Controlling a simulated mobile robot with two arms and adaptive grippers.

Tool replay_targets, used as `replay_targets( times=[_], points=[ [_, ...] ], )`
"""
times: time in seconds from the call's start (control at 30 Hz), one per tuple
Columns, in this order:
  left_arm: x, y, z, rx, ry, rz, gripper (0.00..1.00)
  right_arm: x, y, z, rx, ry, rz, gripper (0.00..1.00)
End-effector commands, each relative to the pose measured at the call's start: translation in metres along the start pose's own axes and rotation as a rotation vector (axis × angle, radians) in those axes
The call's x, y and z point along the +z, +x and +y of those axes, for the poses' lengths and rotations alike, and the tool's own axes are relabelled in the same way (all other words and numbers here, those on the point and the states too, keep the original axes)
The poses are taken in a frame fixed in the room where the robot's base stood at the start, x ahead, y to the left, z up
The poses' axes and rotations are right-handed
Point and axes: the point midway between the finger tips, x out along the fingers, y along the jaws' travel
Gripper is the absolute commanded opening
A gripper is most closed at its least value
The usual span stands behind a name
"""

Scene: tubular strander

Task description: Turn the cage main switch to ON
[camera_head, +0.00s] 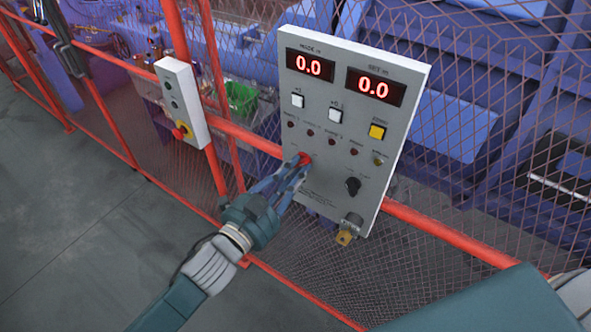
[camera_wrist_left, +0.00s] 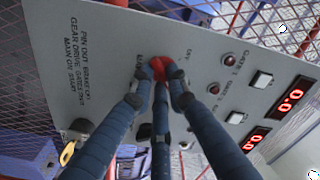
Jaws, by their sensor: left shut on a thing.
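The grey control panel (camera_head: 335,130) hangs on the red rail of the mesh fence. The red switch knob (camera_head: 306,158) is on its left side, below a row of small lamps. My left gripper (camera_head: 298,168) reaches up to the panel and its fingers are closed around this knob. In the left wrist view the red knob (camera_wrist_left: 161,66) shows between the fingertips of the left gripper (camera_wrist_left: 160,86). The fingers partly cover the knob, and I cannot read its position. My right gripper is not in view.
The panel also has a black knob (camera_head: 353,186), a key switch (camera_head: 348,232), a yellow button (camera_head: 377,132) and two displays reading 0.0. A box with a red emergency button (camera_head: 179,132) is mounted left of it. Open floor (camera_head: 90,230) lies at left.

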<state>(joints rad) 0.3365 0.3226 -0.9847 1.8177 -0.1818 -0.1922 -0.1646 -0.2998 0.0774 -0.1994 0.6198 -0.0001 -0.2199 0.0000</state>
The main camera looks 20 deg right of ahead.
Motion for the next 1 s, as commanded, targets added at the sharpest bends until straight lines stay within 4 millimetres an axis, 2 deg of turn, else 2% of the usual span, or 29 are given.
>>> replay_targets(
  times=[0.3, 0.33, 0.4, 0.77, 0.87, 1.0],
  points=[
    [0.001, 0.0, 0.001, 0.002, 0.004, -0.002, 0.0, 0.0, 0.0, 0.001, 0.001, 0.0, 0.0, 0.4],
    [0.001, 0.0, 0.001, 0.002, 0.003, -0.002, 0.21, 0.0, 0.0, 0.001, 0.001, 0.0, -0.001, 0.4],
    [0.001, 0.0, 0.001, 0.001, 0.003, -0.002, 0.34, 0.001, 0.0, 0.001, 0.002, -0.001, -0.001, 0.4],
    [0.001, -0.004, 0.0, 0.001, 0.001, -0.001, 0.34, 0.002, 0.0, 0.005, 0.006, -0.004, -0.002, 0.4],
    [0.002, -0.015, 0.001, 0.001, 0.001, -0.003, 0.34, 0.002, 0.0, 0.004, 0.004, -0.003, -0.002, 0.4],
    [0.002, -0.043, 0.002, 0.003, 0.001, -0.004, 0.34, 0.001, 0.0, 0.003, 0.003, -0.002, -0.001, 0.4]
  ],
)
